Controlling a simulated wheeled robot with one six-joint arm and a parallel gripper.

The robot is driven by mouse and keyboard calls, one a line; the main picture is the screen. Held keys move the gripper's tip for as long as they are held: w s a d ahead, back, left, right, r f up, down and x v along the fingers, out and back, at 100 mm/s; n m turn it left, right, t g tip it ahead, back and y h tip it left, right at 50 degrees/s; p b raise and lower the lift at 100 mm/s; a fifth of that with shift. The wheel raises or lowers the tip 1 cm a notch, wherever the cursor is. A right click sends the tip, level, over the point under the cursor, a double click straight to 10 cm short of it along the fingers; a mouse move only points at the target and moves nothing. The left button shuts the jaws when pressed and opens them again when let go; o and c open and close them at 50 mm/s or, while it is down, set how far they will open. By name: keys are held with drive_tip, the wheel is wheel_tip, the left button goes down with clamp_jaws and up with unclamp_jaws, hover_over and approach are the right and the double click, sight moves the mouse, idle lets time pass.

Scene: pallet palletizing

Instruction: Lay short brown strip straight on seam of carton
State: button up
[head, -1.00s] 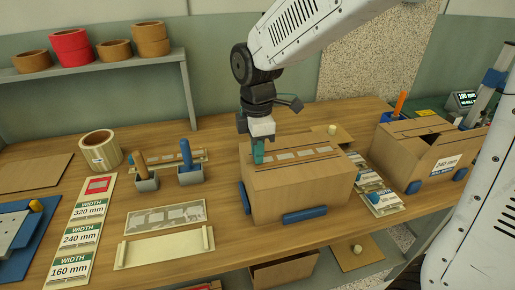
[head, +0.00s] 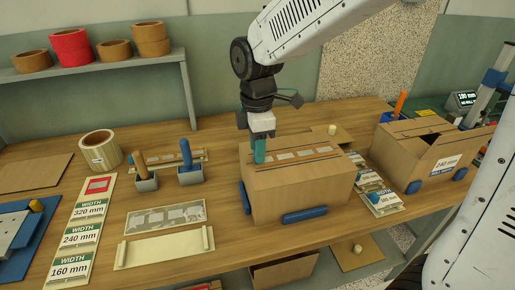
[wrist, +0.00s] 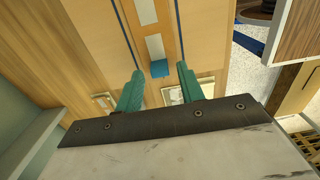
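The carton (head: 290,190) stands closed on the bench, right of centre. Dark lines and several whitish patches run along the seam on its top (head: 305,153). My gripper (head: 259,150) is at the left end of that top, with its teal fingers pointing down; I cannot tell whether they touch it. In the wrist view my gripper (wrist: 159,84) shows its two fingers spread apart. A small blue block (wrist: 159,68) shows between and beyond them; I cannot tell whether it is gripped. No short brown strip can be clearly made out in the fingers or on the seam.
Blue stops (head: 304,215) hold the carton's base. A second carton (head: 425,150) stands to the right. Width cards (head: 76,240), a pale tray (head: 165,248), two handled tools (head: 186,160) and a tape roll (head: 100,150) lie left. Bare bench shows between them.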

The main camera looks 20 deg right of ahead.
drive_tip(key=shift+r, duration=2.95)
drive_tip(key=s+d+m, duration=0.1)
drive_tip(key=m, duration=0.1)
drive_tip(key=s+d+m, duration=0.1)
drive_tip(key=s+m, duration=0.1)
drive_tip(key=s+f+m, duration=0.1)
drive_tip(key=s+m, duration=0.1)
drive_tip(key=shift+s+d+m+g, duration=0.2)
drive_tip(key=shift+d+m+g, duration=0.2)
drive_tip(key=s+d+m+t, duration=0.1)
drive_tip(key=s+d+m, duration=0.4)
drive_tip(key=s, duration=0.3)
drive_tip(key=s+d+r+m+t, duration=0.1)
drive_tip(key=s+d+m, duration=0.4)
drive_tip(key=s, duration=0.3)
drive_tip(key=shift+s+d+r+m, duration=0.25)
drive_tip(key=shift+s+m, duration=0.05)
drive_tip(key=shift+m, duration=0.3)
